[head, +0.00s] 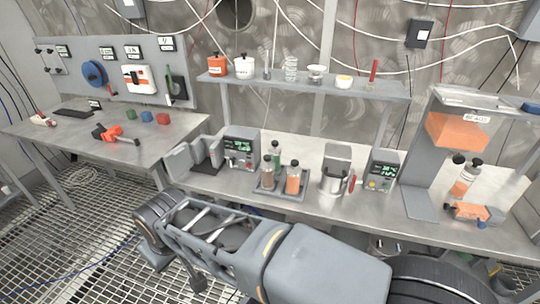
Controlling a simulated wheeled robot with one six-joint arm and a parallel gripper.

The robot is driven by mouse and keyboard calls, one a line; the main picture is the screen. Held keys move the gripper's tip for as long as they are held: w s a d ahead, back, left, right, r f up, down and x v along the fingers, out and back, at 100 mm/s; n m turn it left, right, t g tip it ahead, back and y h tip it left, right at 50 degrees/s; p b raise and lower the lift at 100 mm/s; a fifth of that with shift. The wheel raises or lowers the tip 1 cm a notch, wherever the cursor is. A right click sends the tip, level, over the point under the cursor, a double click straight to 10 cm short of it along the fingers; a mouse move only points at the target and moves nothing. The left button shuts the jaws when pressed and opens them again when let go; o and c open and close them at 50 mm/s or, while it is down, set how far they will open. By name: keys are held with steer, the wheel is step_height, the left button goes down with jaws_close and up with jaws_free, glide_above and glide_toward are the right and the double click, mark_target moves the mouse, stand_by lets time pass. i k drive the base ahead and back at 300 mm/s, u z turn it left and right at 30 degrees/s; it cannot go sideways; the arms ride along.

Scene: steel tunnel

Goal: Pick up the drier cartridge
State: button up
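No label marks the drier cartridge, and I cannot tell for certain which item it is. A small grey tray (283,193) on the right bench holds a brownish cylinder (268,177), a dark green bottle (275,154) and an orange bottle with a dark cap (293,177), all upright. A clear and orange container with a dark cap (466,178) leans under the orange hood at the right. My grey arm lies across the bottom of the picture, in front of the bench. Its far end (165,228) is left of and below the tray; its fingertips are not clear.
Instruments with green displays (241,148) (382,170) and a steel pot (333,182) flank the tray. A shelf (305,88) with jars and glassware hangs above. The left bench (70,130) carries small coloured blocks and an orange-black tool. Grating floor lies below.

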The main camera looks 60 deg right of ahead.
mark_target(274, 150)
steer(key=z, duration=0.6)
steer(key=i, duration=0.8)
steer(key=z, duration=1.1)
steer(key=i, duration=0.3)
steer(key=z, duration=0.35)
